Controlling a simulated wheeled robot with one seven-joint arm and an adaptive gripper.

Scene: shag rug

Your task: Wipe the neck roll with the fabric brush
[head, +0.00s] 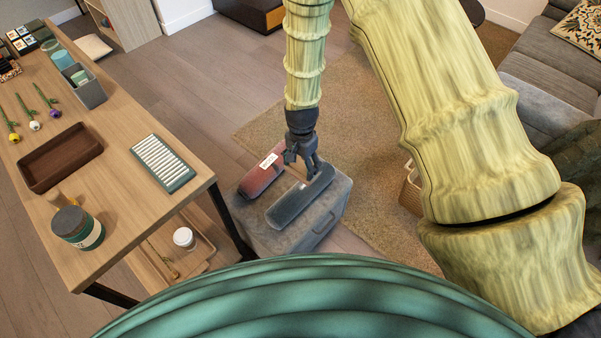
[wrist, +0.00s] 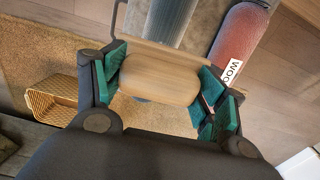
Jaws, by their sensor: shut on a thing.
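My gripper (head: 302,158) is shut on the fabric brush (wrist: 160,78), whose pale wooden back lies between the green finger pads in the wrist view. In the head view the brush is mostly hidden by the gripper. A dark grey roll (head: 300,196), which appears to be the neck roll, lies on a grey box. It also shows at the top of the wrist view (wrist: 170,16). My gripper is over its far end; I cannot tell whether the brush touches it.
A red roll with a white label (head: 262,172) lies beside the grey one on the grey box (head: 322,222). A wooden table (head: 110,150) with a brown tray, a jar and a slatted dish stands left. A wicker basket (head: 411,190) stands right, on the rug (head: 365,130).

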